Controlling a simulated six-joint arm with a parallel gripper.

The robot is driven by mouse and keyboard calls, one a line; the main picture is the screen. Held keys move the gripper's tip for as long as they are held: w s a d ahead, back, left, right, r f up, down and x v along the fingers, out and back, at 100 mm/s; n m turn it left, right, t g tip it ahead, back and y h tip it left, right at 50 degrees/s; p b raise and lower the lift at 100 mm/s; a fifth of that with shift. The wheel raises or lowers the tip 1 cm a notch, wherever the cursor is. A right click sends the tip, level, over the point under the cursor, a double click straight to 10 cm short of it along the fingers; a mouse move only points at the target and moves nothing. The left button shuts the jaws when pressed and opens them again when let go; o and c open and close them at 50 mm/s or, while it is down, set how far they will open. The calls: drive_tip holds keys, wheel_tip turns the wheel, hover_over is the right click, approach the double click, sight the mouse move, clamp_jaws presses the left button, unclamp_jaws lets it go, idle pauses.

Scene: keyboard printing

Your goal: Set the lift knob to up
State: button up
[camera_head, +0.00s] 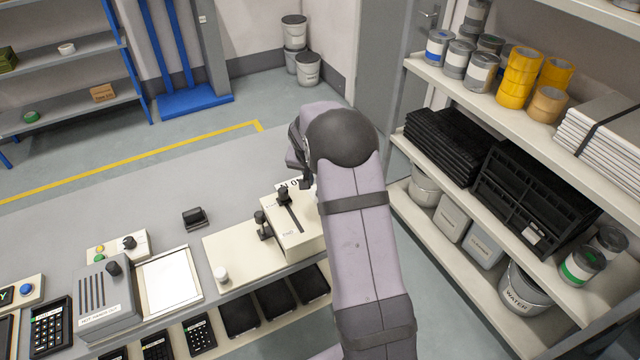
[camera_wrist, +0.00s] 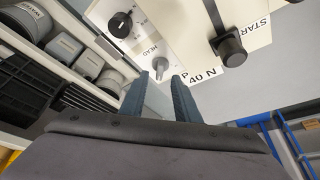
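In the wrist view a small grey knob (camera_wrist: 160,64) stands on a cream panel (camera_wrist: 175,30), just beyond my fingertips. Small lettering beside it seems to read HEAD, and large black letters, partly hidden, sit near it. It may be the lift knob; I cannot read its setting. My gripper (camera_wrist: 161,80) is open, its two dark fingers apart with the knob lined up with the gap; I cannot tell if they touch it. In the head view my arm hides the knob and most of my gripper (camera_head: 304,178) at the cream machine (camera_head: 300,238).
A black dial (camera_wrist: 120,24) and a black slider handle (camera_wrist: 231,50) flank the knob. In the head view, the slider handle (camera_head: 284,197) and a black lever (camera_head: 263,226) are left of my arm. A stocked shelf (camera_head: 480,200) stands right. The grey bench (camera_head: 130,210) has free room behind.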

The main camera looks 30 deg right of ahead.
drive_tip(key=shift+p+x, duration=0.65)
drive_tip(key=shift+x, duration=1.5)
clamp_jaws()
